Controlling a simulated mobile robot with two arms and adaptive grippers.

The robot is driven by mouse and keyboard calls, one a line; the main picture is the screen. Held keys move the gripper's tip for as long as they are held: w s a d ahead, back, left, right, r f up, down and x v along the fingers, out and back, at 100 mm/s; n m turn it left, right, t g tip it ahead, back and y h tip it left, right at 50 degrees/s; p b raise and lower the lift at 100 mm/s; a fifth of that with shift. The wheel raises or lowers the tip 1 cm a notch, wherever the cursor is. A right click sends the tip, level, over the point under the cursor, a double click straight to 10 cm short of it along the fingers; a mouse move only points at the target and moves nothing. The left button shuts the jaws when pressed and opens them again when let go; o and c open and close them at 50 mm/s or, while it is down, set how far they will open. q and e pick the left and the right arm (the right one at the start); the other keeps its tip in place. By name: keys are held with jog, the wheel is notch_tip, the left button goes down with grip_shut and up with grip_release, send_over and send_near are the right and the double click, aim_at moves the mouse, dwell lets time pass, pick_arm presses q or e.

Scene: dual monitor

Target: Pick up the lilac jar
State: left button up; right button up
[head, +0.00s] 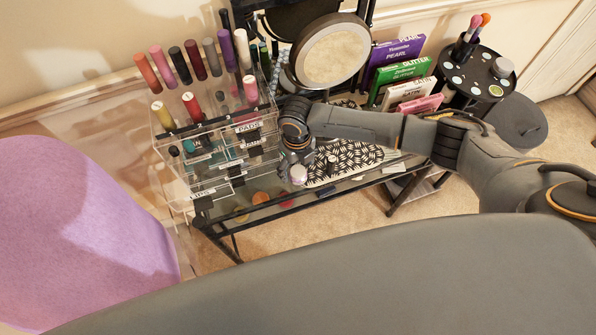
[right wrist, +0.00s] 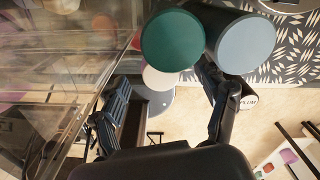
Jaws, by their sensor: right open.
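A small jar with a pale, lilac-white lid (head: 298,174) stands near the front edge of the glass table, beside the clear organizer. In the right wrist view a pale pinkish round lid (right wrist: 160,78) shows between the fingers, partly hidden by a green lid; it appears to be the same jar. My right gripper (head: 295,155) is open and points down just behind the jar, very close to it. Its two fingers (right wrist: 165,85) stand apart in the right wrist view. I cannot tell whether either finger touches the jar. My left gripper is not in view.
A green-lidded container (right wrist: 172,40) and a grey-blue one (right wrist: 245,43) stand close ahead of the fingers. The clear organizer (head: 205,185) with several tubes is left. The round mirror (head: 332,52) is behind; a patterned mat (head: 345,160) lies right. A lilac chair (head: 80,225) is at left.

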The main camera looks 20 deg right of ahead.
jog(key=shift+f, duration=1.25)
jog(key=c, duration=1.2)
jog(key=shift+r, duration=0.15)
